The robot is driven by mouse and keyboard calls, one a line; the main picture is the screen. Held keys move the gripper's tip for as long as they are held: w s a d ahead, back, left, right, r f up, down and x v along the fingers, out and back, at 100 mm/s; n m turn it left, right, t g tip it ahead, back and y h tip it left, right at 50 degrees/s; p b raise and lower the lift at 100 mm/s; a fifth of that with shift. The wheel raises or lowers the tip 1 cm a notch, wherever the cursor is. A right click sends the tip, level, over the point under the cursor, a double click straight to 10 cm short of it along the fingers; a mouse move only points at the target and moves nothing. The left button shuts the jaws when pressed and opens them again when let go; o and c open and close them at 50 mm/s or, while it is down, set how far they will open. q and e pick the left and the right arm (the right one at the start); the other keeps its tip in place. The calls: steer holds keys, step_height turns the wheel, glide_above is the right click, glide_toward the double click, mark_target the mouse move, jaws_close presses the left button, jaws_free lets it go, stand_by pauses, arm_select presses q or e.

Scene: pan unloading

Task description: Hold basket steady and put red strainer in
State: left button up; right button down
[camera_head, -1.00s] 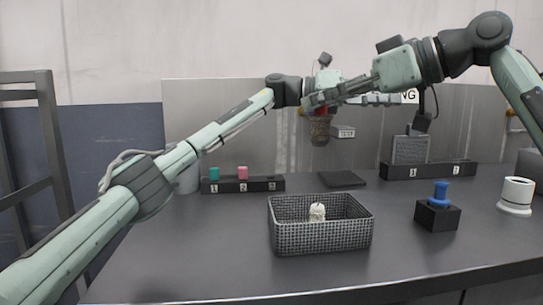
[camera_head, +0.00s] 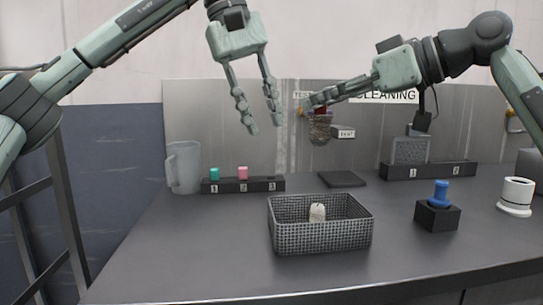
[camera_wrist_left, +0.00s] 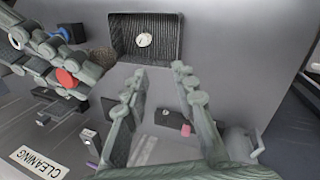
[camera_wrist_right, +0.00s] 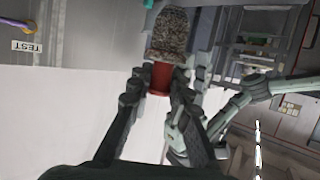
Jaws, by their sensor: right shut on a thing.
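The red strainer has a red handle (camera_wrist_right: 160,78) and a brownish mesh cup (camera_wrist_right: 167,35). My right gripper (camera_wrist_right: 156,92) is shut on the red handle. In the head view the mesh cup (camera_head: 320,128) hangs below my right gripper (camera_head: 308,105), in the air behind and above the basket. The grey mesh basket (camera_head: 322,241) stands on the table, with a small pale object (camera_head: 317,212) inside. My left gripper (camera_head: 262,128) is open and empty, pointing down above the table, apart from the basket. The basket (camera_wrist_left: 118,35) also shows in the left wrist view.
A blue-handled tool (camera_head: 441,192) stands on a black block right of the basket, with a white cylinder (camera_head: 516,195) beyond. A numbered rack (camera_head: 262,186), a pitcher (camera_head: 184,168) and a dark flat pad (camera_head: 342,179) are behind. The table front left is clear.

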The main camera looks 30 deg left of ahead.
mark_target(272, 222)
arm_select(q)
steer(key=f+m+y, duration=0.1)
steer(key=f, duration=0.1)
steer(key=d+f+g+y, duration=0.1)
steer(key=f, duration=0.2)
steer(key=f+m+y, duration=0.1)
steer(key=f, duration=0.1)
steer(key=shift+d+f+m+g, duration=0.15)
steer(key=shift+d+m+g, duration=0.15)
steer(key=shift+d+g, duration=0.1)
step_height(272, 222, down, 12)
steer(key=shift+r, duration=0.15)
steer(key=shift+c, duration=0.2)
jaws_close()
arm_select(e)
steer(key=f, duration=0.2)
steer(key=s+d+f, duration=0.1)
steer(key=f, duration=0.3)
steer(key=shift+s+d, duration=0.25)
steer(key=shift+s, duration=0.15)
steer(key=shift+f, duration=2.25)
